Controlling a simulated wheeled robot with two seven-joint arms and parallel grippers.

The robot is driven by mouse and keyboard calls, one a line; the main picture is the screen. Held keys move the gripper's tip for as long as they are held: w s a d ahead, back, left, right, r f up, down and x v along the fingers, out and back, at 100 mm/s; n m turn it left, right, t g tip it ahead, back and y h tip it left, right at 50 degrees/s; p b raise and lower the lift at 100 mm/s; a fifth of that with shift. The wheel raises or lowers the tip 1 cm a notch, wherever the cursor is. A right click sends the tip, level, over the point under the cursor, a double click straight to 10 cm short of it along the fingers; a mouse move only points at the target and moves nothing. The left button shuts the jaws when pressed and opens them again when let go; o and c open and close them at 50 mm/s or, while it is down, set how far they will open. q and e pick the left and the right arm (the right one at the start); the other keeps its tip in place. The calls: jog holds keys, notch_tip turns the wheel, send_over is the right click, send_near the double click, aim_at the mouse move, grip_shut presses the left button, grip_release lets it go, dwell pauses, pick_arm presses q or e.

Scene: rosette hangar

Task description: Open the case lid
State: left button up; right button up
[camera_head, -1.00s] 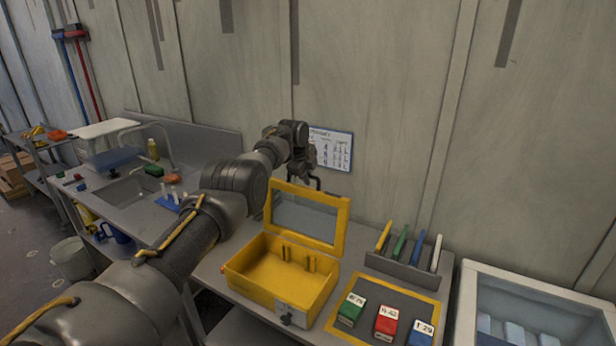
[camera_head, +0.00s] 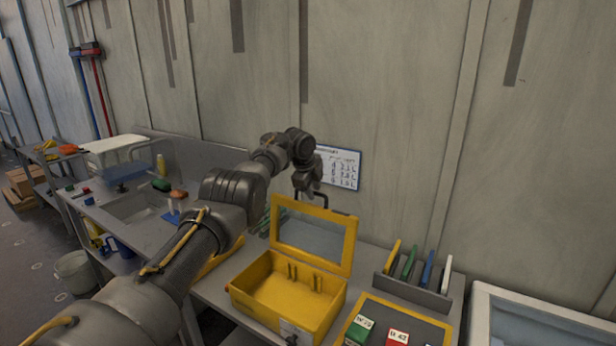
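The yellow case (camera_head: 322,321) stands on the bench, and its inside shows empty apart from small yellow posts at the back. Its lid (camera_head: 349,249), a yellow frame around a clear pane, stands raised and roughly upright at the back edge. A dark handle (camera_head: 342,189) shows at the lid's top. My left gripper (camera_head: 309,191) points down just above and behind the lid's top edge, close to the handle. Its fingers are small and dark, so I cannot tell their opening or whether they touch the lid. My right gripper is out of view.
Right of the case are a rack (camera_head: 411,290) with coloured upright plates and a yellow-edged mat (camera_head: 381,309) with labelled blocks. A pale bin (camera_head: 484,310) stands far right. A sink (camera_head: 135,207) is at left. A chart (camera_head: 341,168) hangs on the wall behind.

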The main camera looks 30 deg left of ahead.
pick_arm(q)
jog(key=b+v, duration=0.3)
jog(key=v, duration=0.5)
jog(key=shift+b, duration=0.3)
jog(key=shift+f, duration=0.1)
